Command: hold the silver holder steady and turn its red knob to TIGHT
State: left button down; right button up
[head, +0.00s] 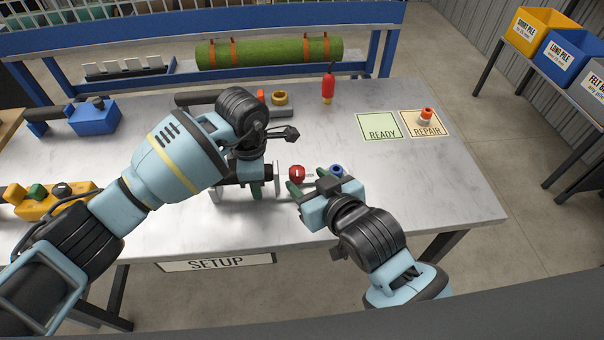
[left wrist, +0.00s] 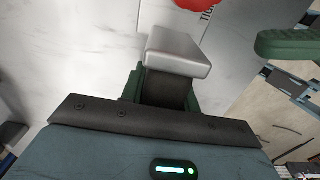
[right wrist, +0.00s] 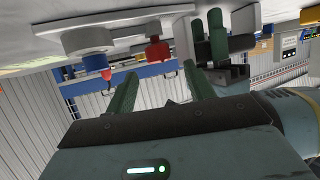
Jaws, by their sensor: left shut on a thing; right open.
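The silver holder shows as a blocky metal end in the left wrist view (left wrist: 178,52). My left gripper (head: 258,186) is shut on it; the gripper and wrist hide much of it in the head view. The red knob (head: 296,174) is just right of the left gripper, with a small white mark on its face. It also shows in the right wrist view (right wrist: 157,50) and at the top edge of the left wrist view (left wrist: 195,3). My right gripper (head: 307,180) is open and empty close to the knob, fingers pointing toward it. I cannot read the knob's setting.
A small blue-ringed part (head: 337,170) stands beside the right gripper. The READY mat (head: 379,126) and REPAIR mat (head: 437,127) lie at the right. A red bottle (head: 328,88) and a yellow ring (head: 279,98) are further back. The table's right front is clear.

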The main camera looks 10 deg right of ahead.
pick_arm(q)
jog(key=shift+s+f, duration=0.15)
jog(key=shift+f, duration=0.2)
pick_arm(e)
jog(key=shift+v, duration=1.1)
pick_arm(q)
jog(key=c, duration=1)
grip_release()
jog(key=shift+r, duration=0.1)
jog(key=shift+o, duration=0.2)
jog(key=shift+w, duration=0.2)
pick_arm(e)
jog(key=shift+w, duration=0.1)
pick_arm(q)
jog(key=shift+r, duration=0.1)
notch_tip(320, 180, up, 12)
jog(key=shift+f, duration=0.1)
